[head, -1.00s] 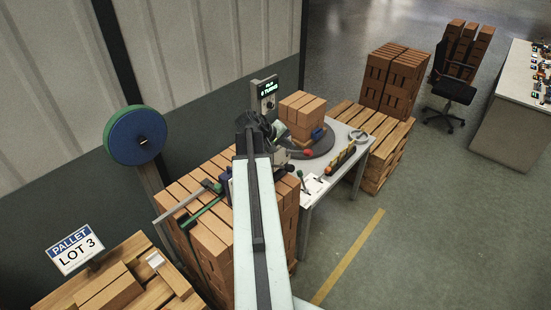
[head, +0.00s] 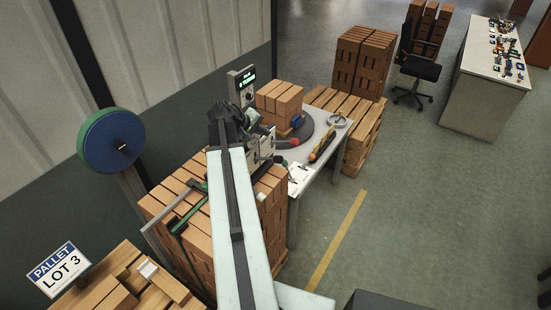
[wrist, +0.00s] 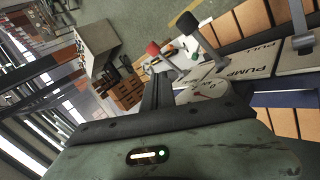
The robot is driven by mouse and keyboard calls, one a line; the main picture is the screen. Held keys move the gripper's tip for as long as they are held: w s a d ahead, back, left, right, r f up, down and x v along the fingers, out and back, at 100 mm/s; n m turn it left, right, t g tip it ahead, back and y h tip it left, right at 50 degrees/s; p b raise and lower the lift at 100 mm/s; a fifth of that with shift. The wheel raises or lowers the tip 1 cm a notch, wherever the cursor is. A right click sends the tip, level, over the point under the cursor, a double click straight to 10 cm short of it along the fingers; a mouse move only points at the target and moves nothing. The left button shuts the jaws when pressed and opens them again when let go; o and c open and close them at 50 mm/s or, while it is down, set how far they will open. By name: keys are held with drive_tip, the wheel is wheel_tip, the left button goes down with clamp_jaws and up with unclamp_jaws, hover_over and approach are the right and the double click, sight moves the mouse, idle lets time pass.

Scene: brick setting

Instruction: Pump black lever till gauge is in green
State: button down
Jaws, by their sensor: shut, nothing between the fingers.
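In the wrist view a lever with a dark, black-looking knob (wrist: 188,23) stands on a grey shaft beside a plate marked PUMP (wrist: 224,68). A round white gauge (wrist: 205,91) with a red needle lies near that plate; its coloured zones are too small to read. A second lever with a red knob (wrist: 152,47) is to the left. My gripper (wrist: 157,92) is shut and empty, in front of the levers and touching neither knob as far as I can see. In the head view my arm hides most of this gear.
In the head view, bricks (head: 279,96) sit on a turntable on the white table (head: 318,165). A strapped brick stack (head: 190,235) is beside my arm. Open floor (head: 420,200) lies right.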

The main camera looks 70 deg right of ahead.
drive_tip(key=s+f+b, duration=0.3)
drive_tip(key=f+b, duration=0.3)
drive_tip(key=f, duration=0.1)
drive_tip(key=shift+s+a, duration=0.15)
drive_tip(key=shift+a, duration=0.3)
idle(1.4)
drive_tip(key=shift+s+f+b, duration=0.2)
drive_tip(key=shift+f+b, duration=0.15)
drive_tip(key=shift+b, duration=0.15)
